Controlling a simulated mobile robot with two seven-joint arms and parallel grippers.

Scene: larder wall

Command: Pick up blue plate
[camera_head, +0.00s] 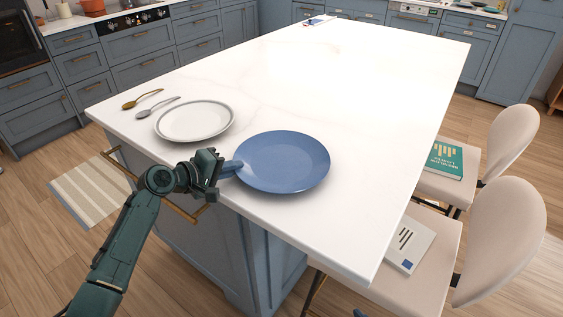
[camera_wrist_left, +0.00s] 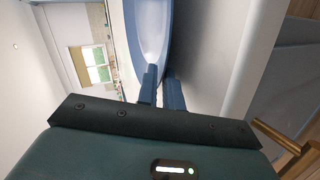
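The blue plate (camera_head: 283,162) is round and shallow and is at the near left part of the white island top. My left gripper (camera_head: 231,168) is at the plate's left rim. In the left wrist view the plate (camera_wrist_left: 152,35) shows edge-on, and its rim runs between my two blue fingers (camera_wrist_left: 162,85). The fingers are close together, with the rim in the narrow gap. I cannot tell whether the plate is clear of the top. My right gripper is not in view.
A white plate (camera_head: 195,120) lies left of the blue plate, with two spoons (camera_head: 150,100) beyond it. Two chairs (camera_head: 500,240) stand at right, holding a green book (camera_head: 444,159) and a white booklet (camera_head: 409,244). A brass rail (camera_head: 180,208) runs below the island edge.

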